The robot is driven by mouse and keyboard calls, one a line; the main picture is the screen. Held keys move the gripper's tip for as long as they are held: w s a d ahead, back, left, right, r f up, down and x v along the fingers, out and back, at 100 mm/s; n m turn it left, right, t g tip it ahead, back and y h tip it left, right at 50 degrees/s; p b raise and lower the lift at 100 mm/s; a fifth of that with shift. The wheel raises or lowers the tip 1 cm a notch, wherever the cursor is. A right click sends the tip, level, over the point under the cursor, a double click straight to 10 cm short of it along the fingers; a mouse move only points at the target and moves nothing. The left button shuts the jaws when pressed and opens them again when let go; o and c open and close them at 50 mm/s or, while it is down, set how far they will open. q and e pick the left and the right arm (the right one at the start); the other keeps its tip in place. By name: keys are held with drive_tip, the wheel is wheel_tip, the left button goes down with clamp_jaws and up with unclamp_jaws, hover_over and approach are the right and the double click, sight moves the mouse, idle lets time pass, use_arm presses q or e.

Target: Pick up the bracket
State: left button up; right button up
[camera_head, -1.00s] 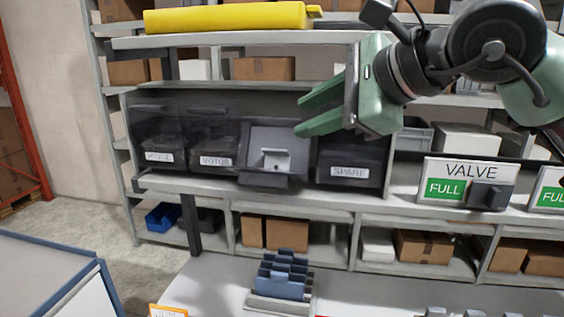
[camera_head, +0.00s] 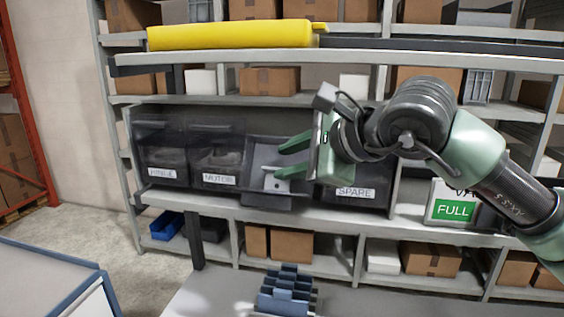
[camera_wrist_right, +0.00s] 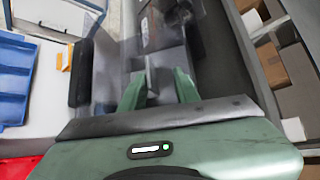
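The bracket (camera_head: 271,184) is a small light-grey piece with a dark hole, in the open, tilted third bin (camera_head: 254,160) of the dispenser row. My right gripper (camera_head: 278,161) is open, its two green fingers pointing left at the bin's mouth, just above the bracket. My left gripper is not in view.
Dark bins labelled HINGE (camera_head: 162,150), MOTOR (camera_head: 215,155) and SPARE (camera_head: 352,193) flank the open bin. A yellow case (camera_head: 230,35) lies on the shelf above. A blue slotted rack (camera_head: 287,290) stands on the white table in front.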

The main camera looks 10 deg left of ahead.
drive_tip(key=shift+w+a+f, duration=0.1)
drive_tip(key=shift+w+a, duration=0.05)
drive_tip(key=shift+a, duration=0.05)
drive_tip(key=shift+d, duration=0.1)
clamp_jaws()
idle(1.2)
